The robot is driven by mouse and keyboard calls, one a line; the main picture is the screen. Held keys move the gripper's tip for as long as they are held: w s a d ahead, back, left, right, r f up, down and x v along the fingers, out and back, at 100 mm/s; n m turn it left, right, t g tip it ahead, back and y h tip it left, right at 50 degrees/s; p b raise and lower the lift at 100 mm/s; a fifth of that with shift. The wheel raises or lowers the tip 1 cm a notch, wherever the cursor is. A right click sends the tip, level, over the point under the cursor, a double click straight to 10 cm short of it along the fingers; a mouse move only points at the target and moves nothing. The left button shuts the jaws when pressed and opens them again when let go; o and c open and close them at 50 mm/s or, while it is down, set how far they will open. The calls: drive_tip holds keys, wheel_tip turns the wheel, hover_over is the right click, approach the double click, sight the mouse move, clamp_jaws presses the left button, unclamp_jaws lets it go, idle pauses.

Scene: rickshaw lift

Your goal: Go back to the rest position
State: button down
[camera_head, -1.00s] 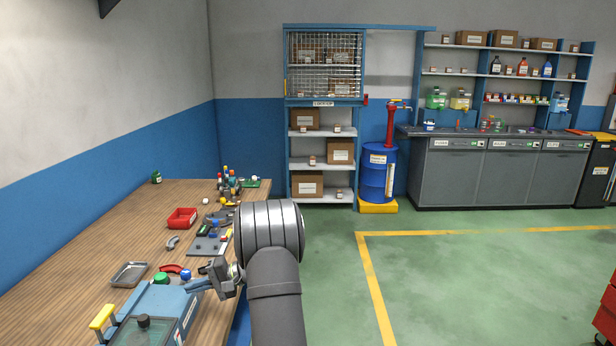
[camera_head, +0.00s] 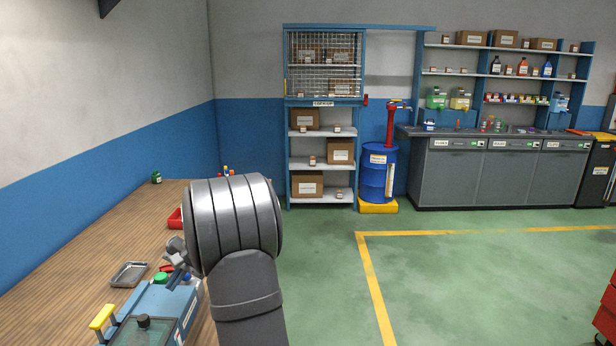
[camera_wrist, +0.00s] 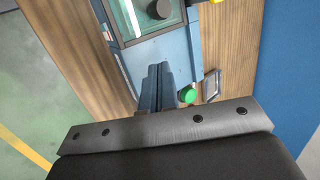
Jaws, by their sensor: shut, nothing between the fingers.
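My gripper (camera_head: 178,268) is at the left of the head view, over the wooden bench and just behind the blue box-shaped device. My own arm covers part of it there. In the wrist view my gripper (camera_wrist: 160,72) has its two fingers together, with nothing between them. The blue device (camera_head: 178,305) has a clear top with a black knob and a yellow handle. Its blue body (camera_wrist: 148,52) lies beyond the fingertips in the wrist view. A round green button (camera_wrist: 187,94) shows right beside the fingers; I cannot tell the gap between them.
The wooden bench (camera_head: 60,270) carries a metal tray (camera_head: 130,274) and a red bin (camera_head: 175,219), partly hidden by my arm. My arm also hides most small parts further back. The green floor (camera_head: 460,290) to the right is clear up to a red cabinet (camera_head: 606,310).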

drive_tip(key=shift+r+t+h, duration=0.3)
drive_tip(key=shift+r, duration=0.25)
drive_tip(key=w+d+f+g+y, duration=0.1)
drive_tip(key=w+d+f+y, duration=0.1)
drive_tip(key=w+f+y, duration=0.3)
drive_tip(key=shift+d+f+y, duration=0.4)
drive_tip(key=shift+f+y, duration=0.75)
drive_tip(key=shift+y, duration=0.65)
